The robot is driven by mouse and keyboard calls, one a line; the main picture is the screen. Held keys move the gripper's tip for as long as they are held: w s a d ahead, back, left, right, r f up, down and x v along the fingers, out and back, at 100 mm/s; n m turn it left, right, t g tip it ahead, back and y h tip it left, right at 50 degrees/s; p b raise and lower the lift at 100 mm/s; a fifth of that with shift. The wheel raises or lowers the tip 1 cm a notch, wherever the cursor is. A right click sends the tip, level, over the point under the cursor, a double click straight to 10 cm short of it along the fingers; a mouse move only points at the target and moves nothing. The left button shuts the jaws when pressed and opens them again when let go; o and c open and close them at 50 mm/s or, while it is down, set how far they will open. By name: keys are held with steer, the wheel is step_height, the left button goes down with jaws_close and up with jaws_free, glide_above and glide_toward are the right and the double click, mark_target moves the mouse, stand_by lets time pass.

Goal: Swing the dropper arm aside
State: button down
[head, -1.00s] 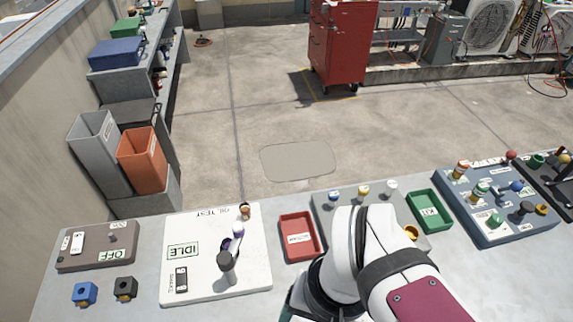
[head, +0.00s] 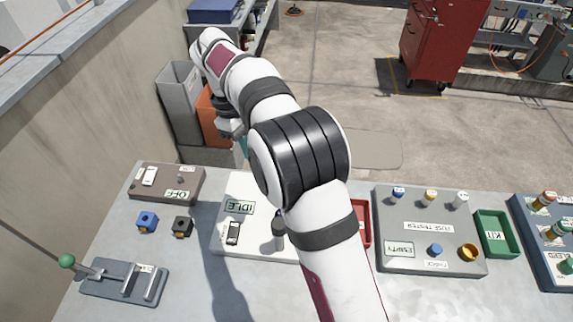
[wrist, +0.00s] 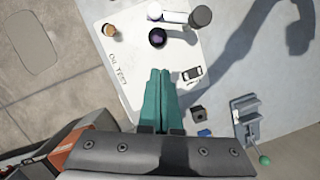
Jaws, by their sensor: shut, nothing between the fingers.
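The white oil test board (head: 225,245) lies on the bench, partly hidden by my arm in the head view. It also shows in the wrist view (wrist: 135,75). The dropper arm (wrist: 175,16) is a short white bar joined to a dark grey round post (wrist: 201,17), near the top of the wrist view. A dark purple round cup (wrist: 157,38) sits just beside the bar. In the head view, only the post (head: 278,228) shows clearly. My gripper (wrist: 159,72) has teal fingers, shut and empty, apart from the dropper arm. Its fingers are mostly hidden in the head view.
The board has an IDLE display (head: 240,207) and a small white-framed switch (wrist: 191,74). A cork-topped vial (wrist: 110,30) stands near the OIL TEST label. Blue (head: 147,222) and black (head: 182,227) blocks and a lever clamp (head: 125,280) stand left. The fuse tester (head: 430,225) is right.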

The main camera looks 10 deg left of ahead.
steer(key=d+f, duration=0.1)
steer(key=f, duration=0.2)
steer(key=s+d+f, duration=0.1)
steer(key=d+f, duration=0.1)
steer(key=f, duration=0.1)
steer(key=s+d+f, duration=0.1)
steer(key=d+f, duration=0.1)
steer(key=f, duration=0.1)
steer(key=shift+s+f, duration=0.1)
steer(key=shift+s, duration=0.05)
steer(key=shift+s+d, duration=0.25)
steer(key=shift+d, duration=0.15)
